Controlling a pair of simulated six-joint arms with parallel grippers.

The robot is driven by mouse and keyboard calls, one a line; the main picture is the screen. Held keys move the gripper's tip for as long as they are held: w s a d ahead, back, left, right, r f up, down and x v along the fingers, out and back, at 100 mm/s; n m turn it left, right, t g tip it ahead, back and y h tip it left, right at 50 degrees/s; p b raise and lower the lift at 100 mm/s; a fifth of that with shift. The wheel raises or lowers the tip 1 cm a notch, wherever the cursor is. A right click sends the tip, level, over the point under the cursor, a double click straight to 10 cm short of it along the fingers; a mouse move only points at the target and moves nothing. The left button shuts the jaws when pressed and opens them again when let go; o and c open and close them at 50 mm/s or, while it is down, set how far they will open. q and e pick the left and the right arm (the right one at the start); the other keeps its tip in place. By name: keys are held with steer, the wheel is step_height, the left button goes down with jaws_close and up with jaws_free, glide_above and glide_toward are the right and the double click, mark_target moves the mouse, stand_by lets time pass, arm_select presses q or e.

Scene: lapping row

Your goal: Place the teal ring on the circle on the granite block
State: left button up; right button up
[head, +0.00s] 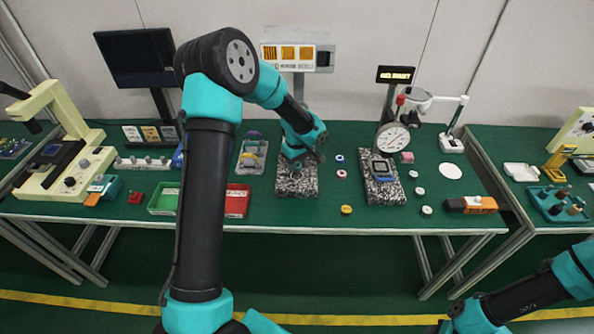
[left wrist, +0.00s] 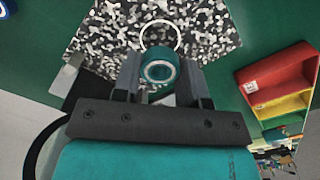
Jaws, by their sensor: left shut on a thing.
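The teal ring (left wrist: 160,72) is between the two fingers of my left gripper (head: 307,158), which is shut on it. In the left wrist view the ring's pale inner rim faces the camera. The granite block (head: 296,187), speckled black and white, lies under the gripper and also fills the top of the left wrist view (left wrist: 110,38). The white circle (left wrist: 161,22) on the block shows just beyond the ring, partly covered by it in that view. I cannot tell the exact gap between ring and block. My right gripper is not in view; only part of that arm shows.
A second granite block (head: 388,195) with a dial gauge (head: 392,139) over it stands to the right. Small rings, including a pink one (head: 342,174) and a yellow one (head: 346,209), lie between the blocks. A red bin (head: 237,203) and a green bin (head: 163,202) are left.

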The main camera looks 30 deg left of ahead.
mark_target(297, 176)
arm_select(q)
steer(key=shift+f, duration=1.75)
steer(key=shift+f, duration=0.15)
steer(key=o, duration=0.9)
step_height(297, 176, up, 12)
steer(key=shift+r, duration=0.15)
